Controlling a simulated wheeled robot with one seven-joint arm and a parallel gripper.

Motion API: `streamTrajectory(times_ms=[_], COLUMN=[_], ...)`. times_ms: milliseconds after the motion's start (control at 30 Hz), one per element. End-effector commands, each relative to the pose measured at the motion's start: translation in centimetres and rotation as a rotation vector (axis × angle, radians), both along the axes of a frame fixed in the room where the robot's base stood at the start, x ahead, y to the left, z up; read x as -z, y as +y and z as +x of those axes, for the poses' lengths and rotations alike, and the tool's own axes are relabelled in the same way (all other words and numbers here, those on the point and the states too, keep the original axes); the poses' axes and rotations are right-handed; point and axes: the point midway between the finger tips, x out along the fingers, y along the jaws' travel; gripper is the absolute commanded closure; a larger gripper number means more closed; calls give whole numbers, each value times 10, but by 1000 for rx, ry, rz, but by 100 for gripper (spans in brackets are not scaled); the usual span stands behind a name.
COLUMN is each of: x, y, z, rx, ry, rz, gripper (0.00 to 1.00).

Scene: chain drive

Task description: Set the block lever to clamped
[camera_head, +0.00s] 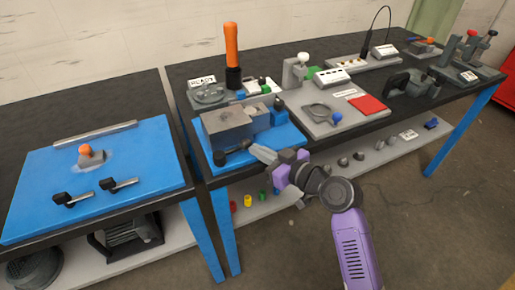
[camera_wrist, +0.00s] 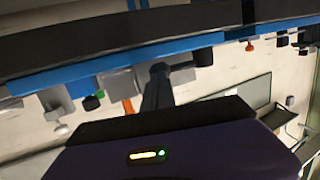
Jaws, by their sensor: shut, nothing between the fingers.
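The grey block fixture (camera_head: 226,128) sits on a blue plate (camera_head: 290,136) on the middle bench. A black knob (camera_head: 220,158) stands at its front-left, apparently the end of a lever; which way it is set I cannot tell. My gripper (camera_head: 254,149) is shut and empty, at the front of the plate just right of the knob. Whether it touches the lever is unclear. In the wrist view the closed fingers (camera_wrist: 157,78) point toward the bench, which appears upside down. A dark knob (camera_wrist: 204,56) shows right of the fingers there.
A blue board (camera_head: 130,200) on the left bench carries two black-knobbed levers and an orange knob (camera_head: 86,150). An orange-handled tool (camera_head: 232,50) stands behind the block. A grey plate with a red pad (camera_head: 367,104) lies to the right. The floor in front is clear.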

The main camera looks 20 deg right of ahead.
Motion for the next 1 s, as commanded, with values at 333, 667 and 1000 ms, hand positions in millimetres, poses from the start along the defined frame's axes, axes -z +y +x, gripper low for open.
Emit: streamTrajectory(times_ms=[333,667,1000], x=[2,5,1], y=[2,0,-2], z=[6,14,29], rx=[1,-1,1], ry=[0,-2,-1], rz=[1,-1,1], gripper=[100,100,100])
